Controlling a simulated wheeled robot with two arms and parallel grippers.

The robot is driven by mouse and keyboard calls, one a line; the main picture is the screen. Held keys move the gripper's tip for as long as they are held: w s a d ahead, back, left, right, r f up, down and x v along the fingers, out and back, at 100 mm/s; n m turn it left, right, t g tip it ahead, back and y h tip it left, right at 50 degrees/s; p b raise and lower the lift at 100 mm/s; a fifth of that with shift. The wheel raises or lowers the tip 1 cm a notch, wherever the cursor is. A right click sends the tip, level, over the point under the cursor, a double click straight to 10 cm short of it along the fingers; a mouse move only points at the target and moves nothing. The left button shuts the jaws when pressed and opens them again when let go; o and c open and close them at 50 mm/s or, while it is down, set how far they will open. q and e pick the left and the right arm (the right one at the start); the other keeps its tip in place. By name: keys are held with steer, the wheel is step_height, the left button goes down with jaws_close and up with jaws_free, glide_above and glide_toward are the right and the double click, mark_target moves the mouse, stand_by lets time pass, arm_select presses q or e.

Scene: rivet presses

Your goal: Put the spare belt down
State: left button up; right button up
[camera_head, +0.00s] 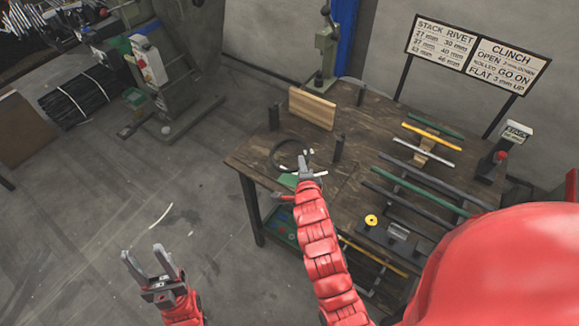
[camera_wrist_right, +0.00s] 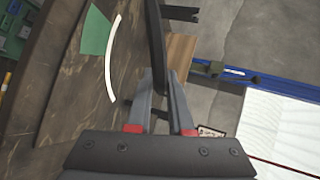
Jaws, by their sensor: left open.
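The spare belt appears as a thin black loop (camera_head: 277,150) over the left part of the wooden table, left of my right gripper. In the right wrist view the belt (camera_wrist_right: 155,35) is a dark band seen nearly edge-on, running up from between the fingertips. My right gripper (camera_head: 307,157) looks shut on it; its fingers also show in the wrist view (camera_wrist_right: 161,82). I cannot tell whether the loop touches the table (camera_head: 250,152). My left gripper (camera_head: 152,262) is open and empty above the floor, left of the table.
A green patch (camera_wrist_right: 96,31) and a white curved strip (camera_wrist_right: 113,55) lie near the belt. Dark posts (camera_head: 338,147) (camera_head: 274,117) and a wooden board (camera_head: 312,108) stand close by. Several coloured bars (camera_head: 431,136) occupy the table's right side.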

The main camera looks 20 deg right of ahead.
steer(key=shift+o, duration=1.1)
steer(key=v, duration=0.8)
steer(key=shift+b, duration=0.4)
steer(key=shift+r, duration=0.1)
step_height(320, 180, up, 7)
steer(key=s+p, duration=0.2)
steer(key=p, duration=0.5)
steer(key=shift+s+a, duration=0.25)
steer(key=shift+s, duration=0.1)
steer(key=shift+w+a, duration=0.1)
